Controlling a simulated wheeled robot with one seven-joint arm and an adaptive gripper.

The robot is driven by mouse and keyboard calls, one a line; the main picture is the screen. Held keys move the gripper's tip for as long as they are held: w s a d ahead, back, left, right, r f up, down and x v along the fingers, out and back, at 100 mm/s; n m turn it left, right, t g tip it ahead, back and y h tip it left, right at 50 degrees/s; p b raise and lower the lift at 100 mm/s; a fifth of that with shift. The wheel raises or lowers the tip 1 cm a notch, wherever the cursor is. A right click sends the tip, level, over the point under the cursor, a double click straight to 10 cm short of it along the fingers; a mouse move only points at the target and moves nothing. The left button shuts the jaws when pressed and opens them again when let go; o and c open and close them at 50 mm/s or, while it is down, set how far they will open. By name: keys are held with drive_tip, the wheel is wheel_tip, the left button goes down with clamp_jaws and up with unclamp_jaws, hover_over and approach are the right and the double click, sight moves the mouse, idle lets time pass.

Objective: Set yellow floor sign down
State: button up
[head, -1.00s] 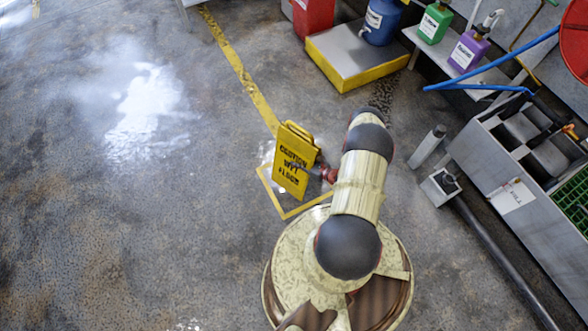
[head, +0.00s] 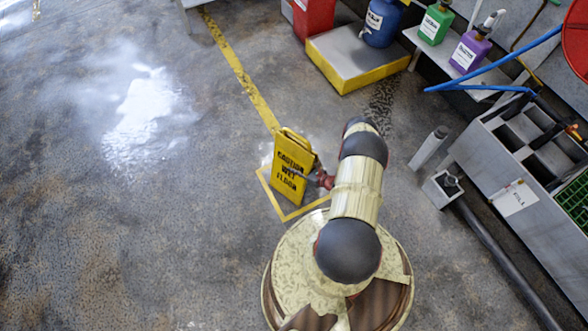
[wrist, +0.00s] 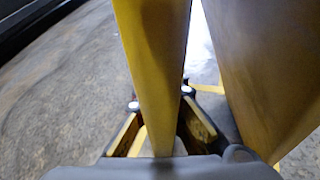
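The yellow floor sign (head: 291,172), lettered "CAUTION WET FLOOR", is upright over a yellow outlined square (head: 268,197) on the floor. I cannot tell whether its lower edge touches the floor. My gripper (head: 312,178) reaches it from the right, low on its side, and is partly hidden by the sign. In the wrist view, one yellow panel of the sign (wrist: 157,60) runs between the fingers of my gripper (wrist: 160,100), whose tips close against it from both sides. The sign's other panel (wrist: 260,70) stands apart to the right, outside the fingers.
A yellow floor line (head: 240,75) runs to the square. A wet, shiny patch (head: 140,110) lies to the left. A yellow-edged platform (head: 350,58) with a blue container (head: 382,20) stands at the back. A grey bin unit (head: 515,150) is on the right. The left floor is open.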

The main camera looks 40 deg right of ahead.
drive_tip(key=o, duration=0.4)
drive_tip(key=shift+r, duration=0.1)
drive_tip(key=p+v, duration=0.3)
drive_tip(key=v, duration=0.9)
drive_tip(key=shift+p, duration=0.3)
